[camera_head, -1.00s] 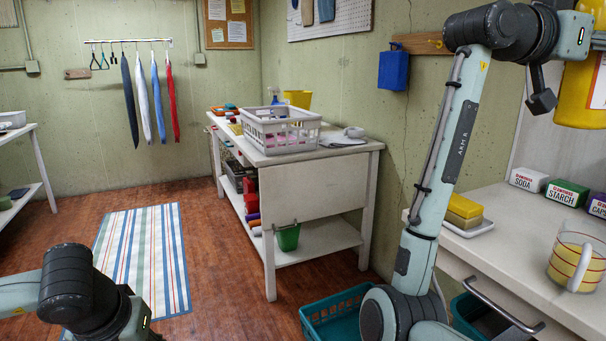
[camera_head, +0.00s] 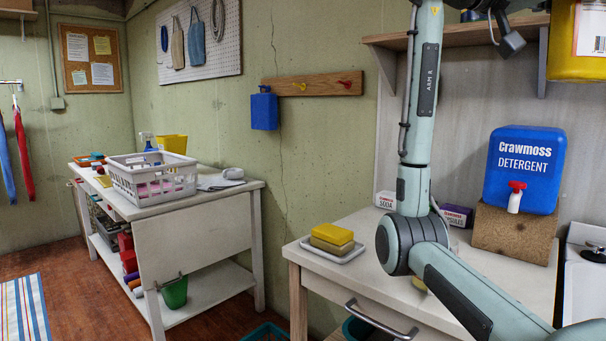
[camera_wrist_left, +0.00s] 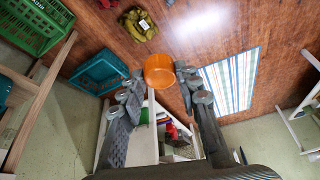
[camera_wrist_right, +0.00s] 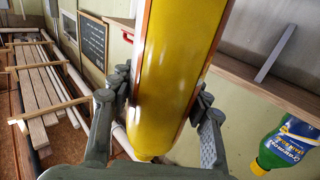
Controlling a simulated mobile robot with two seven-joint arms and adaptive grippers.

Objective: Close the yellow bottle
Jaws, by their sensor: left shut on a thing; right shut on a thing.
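The yellow bottle (camera_head: 577,45) is at the top right of the head view, with a white label, partly cut off by the frame. It fills the middle of the right wrist view (camera_wrist_right: 172,75). My right gripper (camera_wrist_right: 160,105) is shut on it, a finger on either side of its body. Its mouth cannot be made out. In the left wrist view, an orange cap (camera_wrist_left: 159,72) sits between the fingertips of my left gripper (camera_wrist_left: 159,85), which is shut on it. The left gripper is outside the head view.
A blue detergent jug (camera_head: 524,165) stands on a brown block (camera_head: 512,232) on the right counter (camera_head: 345,275). Yellow sponges (camera_head: 331,238) lie there on a white dish. A wall shelf (camera_head: 450,32) runs above. A green bottle (camera_wrist_right: 288,145) shows in the right wrist view.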

